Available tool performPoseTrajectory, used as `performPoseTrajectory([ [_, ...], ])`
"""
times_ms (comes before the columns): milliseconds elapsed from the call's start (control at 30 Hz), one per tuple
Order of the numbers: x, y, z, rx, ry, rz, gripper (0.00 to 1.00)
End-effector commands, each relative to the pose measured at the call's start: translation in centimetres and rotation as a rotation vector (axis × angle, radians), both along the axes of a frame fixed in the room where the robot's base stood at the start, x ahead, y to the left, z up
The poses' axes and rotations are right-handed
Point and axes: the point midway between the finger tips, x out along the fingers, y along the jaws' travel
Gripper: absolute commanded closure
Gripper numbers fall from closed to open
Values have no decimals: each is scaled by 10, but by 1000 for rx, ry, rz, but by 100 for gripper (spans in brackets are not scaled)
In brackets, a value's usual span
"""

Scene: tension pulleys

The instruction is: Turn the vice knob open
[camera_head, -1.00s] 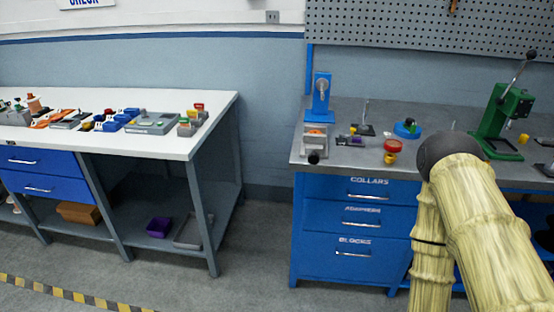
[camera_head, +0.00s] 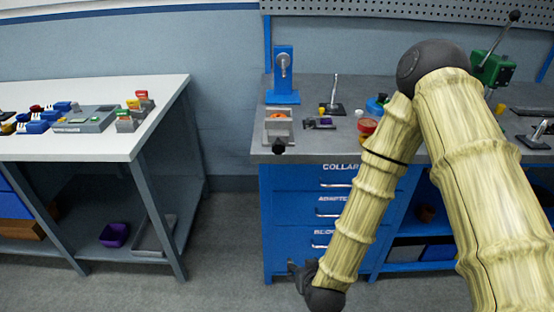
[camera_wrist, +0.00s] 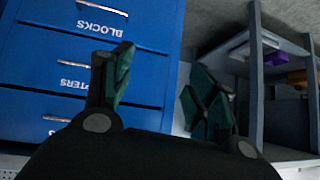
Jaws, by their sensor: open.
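The small grey vice (camera_head: 278,126) stands at the left front edge of the grey-topped blue workbench, with something orange between its jaws. Its black knob (camera_head: 279,147) faces outward over the front edge. The knob is not in the wrist view. In the wrist view my gripper (camera_wrist: 158,80) is open, its two dark green fingers apart with nothing between them. In the head view my arm reaches down and its dark end is low in front of the blue drawers, well below the knob; the fingers are hard to make out there.
Blue drawers (camera_head: 325,198) fill the bench front and also show in the wrist view (camera_wrist: 60,90). A blue stand (camera_head: 283,80) is behind the vice, with small parts to its right. A white-topped table (camera_head: 110,142) is at left. Open floor lies between.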

Motion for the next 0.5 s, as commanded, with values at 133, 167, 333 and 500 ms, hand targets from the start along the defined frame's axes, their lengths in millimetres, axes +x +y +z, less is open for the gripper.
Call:
performPoseTrajectory([
  [133,81,48,92,5,-340,-47,42],
  [167,91,54,112,3,-396,-62,42],
  [333,121,77,205,-14,-633,-141,42],
  [500,128,85,251,-24,-734,-188,42],
])
